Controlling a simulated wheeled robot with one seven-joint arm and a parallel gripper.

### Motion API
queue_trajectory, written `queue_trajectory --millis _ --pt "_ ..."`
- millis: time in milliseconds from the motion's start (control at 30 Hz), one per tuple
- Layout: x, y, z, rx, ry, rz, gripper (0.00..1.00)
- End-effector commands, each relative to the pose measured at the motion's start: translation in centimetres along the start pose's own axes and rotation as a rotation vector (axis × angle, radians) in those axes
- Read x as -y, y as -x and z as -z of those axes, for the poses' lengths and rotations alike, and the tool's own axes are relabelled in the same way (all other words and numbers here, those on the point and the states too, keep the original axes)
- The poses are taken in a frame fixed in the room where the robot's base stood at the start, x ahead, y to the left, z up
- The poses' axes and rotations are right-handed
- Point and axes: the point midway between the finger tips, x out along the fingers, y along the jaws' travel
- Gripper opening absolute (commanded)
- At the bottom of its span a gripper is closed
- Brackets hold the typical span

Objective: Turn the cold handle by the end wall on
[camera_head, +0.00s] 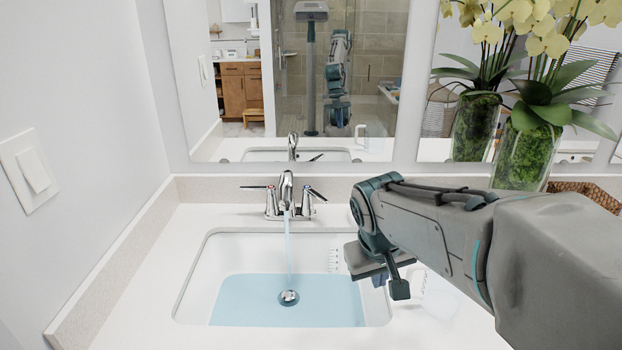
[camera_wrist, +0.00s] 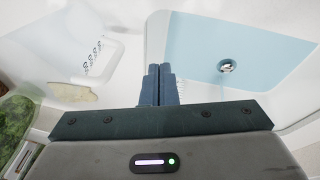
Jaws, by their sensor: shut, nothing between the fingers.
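The chrome faucet (camera_head: 287,190) stands at the back of the sink, with a stream of water falling from its spout. Its left handle (camera_head: 258,188), the one nearer the left end wall (camera_head: 75,120), has its lever pointing left. Its right handle (camera_head: 313,196) has its lever slanting toward the front right. My gripper (camera_head: 399,289) is over the right edge of the sink, in front and right of the faucet, apart from both handles. In the wrist view my gripper's fingers (camera_wrist: 160,84) are together and empty, and the faucet is not visible.
The sink basin (camera_head: 205,270) holds blue-tinted water around the drain (camera_head: 289,298). A pale container with dark marks (camera_wrist: 93,60) is right of the basin, partly hidden by my arm. A planted glass vase (camera_head: 522,158) stands at the back right. The counter left of the basin is clear.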

Motion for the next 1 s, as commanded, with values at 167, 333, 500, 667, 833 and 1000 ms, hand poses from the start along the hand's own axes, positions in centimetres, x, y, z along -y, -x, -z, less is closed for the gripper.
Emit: queue_trajectory --millis 167,333,500,667,833,1000 --pt "3.0 3.4 11.5 -0.103 0.174 -0.074 0.00" --pt "6.8 4.9 19.3 -0.200 0.278 -0.104 0.00" --pt "9.3 5.6 23.4 -0.262 0.326 -0.112 0.00" --pt "10.0 5.3 24.7 -0.281 0.337 -0.114 0.00" --pt "9.9 3.0 25.3 -0.278 0.338 -0.113 0.00" --pt "9.6 -0.5 26.4 -0.277 0.337 -0.114 0.00"
